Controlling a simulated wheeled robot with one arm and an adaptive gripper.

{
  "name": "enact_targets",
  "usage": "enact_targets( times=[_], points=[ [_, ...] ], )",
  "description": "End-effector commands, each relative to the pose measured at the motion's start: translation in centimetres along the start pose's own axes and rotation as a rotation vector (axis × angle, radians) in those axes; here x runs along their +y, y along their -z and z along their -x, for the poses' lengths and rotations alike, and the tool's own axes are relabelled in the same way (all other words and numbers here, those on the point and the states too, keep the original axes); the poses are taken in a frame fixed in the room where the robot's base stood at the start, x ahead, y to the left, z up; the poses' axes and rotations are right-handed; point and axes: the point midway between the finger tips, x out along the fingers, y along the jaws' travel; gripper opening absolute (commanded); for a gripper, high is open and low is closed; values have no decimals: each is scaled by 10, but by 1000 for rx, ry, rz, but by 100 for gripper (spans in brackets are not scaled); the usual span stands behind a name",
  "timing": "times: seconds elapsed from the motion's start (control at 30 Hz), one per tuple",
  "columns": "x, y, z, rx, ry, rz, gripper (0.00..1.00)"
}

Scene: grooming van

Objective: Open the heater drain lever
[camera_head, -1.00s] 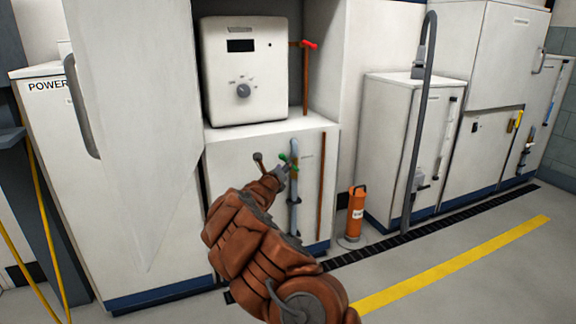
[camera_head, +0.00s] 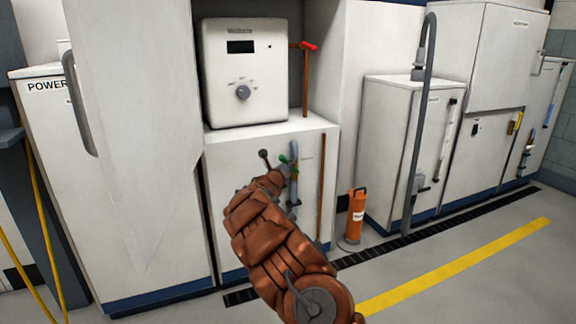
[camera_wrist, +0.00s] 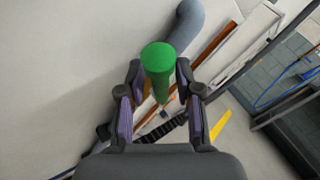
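The green drain lever (camera_wrist: 158,68) points toward the camera in the wrist view, between my two fingers. My gripper (camera_wrist: 159,72) is open around it, with a finger on each side and narrow gaps; I cannot tell whether either finger touches. In the head view a bit of the green lever (camera_head: 282,159) shows by the grey pipe (camera_head: 294,155), below the white heater (camera_head: 243,72). My gripper (camera_head: 286,170) is at the lever there and hides much of it.
A copper pipe (camera_head: 322,185) runs down the cabinet front to the right. An orange cylinder (camera_head: 356,212) stands on the floor. The floor (camera_head: 420,260) at right is clear.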

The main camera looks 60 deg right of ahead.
Motion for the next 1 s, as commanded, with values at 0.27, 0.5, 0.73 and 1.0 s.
enact_targets(
  times=[0.27, 0.5, 0.73, 1.0],
  points=[
    [0, 0, 0, 0, 0, 0, 2],
    [0, 0, 0, 0, 0, 0, 0],
    [0, 0, 0, 0, 0, 0, 0],
    [-6, -4, -2, 35, -22, -45, 0]
  ],
)
